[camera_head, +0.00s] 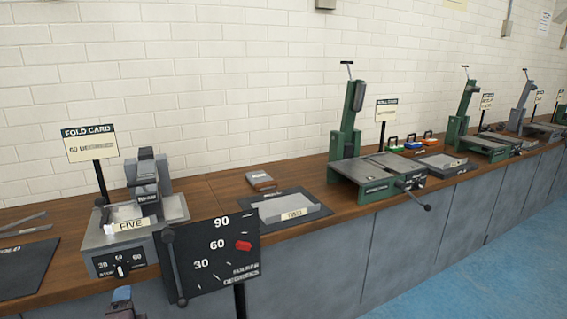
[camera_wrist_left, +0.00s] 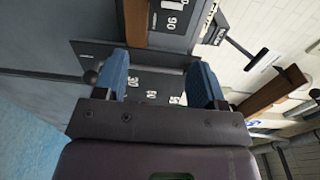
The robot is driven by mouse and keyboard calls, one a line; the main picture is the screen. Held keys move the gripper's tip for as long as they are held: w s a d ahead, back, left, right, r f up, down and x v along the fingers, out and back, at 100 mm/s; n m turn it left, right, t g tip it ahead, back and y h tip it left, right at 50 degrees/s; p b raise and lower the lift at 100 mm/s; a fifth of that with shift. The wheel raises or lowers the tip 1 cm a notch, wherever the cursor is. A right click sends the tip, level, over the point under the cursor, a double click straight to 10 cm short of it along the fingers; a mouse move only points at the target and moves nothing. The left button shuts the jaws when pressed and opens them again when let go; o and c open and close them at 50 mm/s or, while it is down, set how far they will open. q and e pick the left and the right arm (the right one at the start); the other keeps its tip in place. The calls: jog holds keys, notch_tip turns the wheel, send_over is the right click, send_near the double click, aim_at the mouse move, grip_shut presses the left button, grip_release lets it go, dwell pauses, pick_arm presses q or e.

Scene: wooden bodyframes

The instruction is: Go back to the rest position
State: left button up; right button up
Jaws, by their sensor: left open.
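My left gripper (camera_head: 122,298) shows at the bottom left of the head view, in front of the bench and below the folding machine (camera_head: 108,240). In the left wrist view the left gripper (camera_wrist_left: 160,85) has its two blue fingers spread apart with nothing between them. Past the fingers is the dark angle board (camera_wrist_left: 150,85), which also shows in the head view (camera_head: 205,275) with a red marker near 60 and a lever at its left edge. The machine carries a "FIVE" label and a small dial. My right gripper is not in view.
A "FOLD CARD" sign (camera_head: 92,143) stands behind the machine on the wooden bench (camera_head: 240,184). To the right are a grey tray (camera_head: 290,207) and a green machine (camera_head: 378,177) with a protruding handle. Blue floor (camera_head: 450,270) lies open at the lower right.

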pick_arm(q)
jog(key=s+d+f+n+g+h+p, duration=0.1)
jog(key=s+d+f+n+h+p, duration=0.25)
jog(key=s+d+n+h, duration=0.55)
jog(key=s+d+f+n+g, duration=0.1)
jog(key=s+d+f, duration=0.1)
jog(key=s, duration=0.8)
jog(key=s+d+f+n+g+p, duration=0.1)
jog(key=s+f, duration=0.3)
jog(key=s, duration=0.6)
jog(key=shift+s+d+n+g+y, duration=0.35)
jog(key=shift+n+g+y, duration=0.05)
jog(key=shift+g, duration=0.4)
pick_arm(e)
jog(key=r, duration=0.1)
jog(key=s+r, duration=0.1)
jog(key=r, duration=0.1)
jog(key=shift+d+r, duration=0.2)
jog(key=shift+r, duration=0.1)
pick_arm(q)
jog(key=shift+f, duration=0.1)
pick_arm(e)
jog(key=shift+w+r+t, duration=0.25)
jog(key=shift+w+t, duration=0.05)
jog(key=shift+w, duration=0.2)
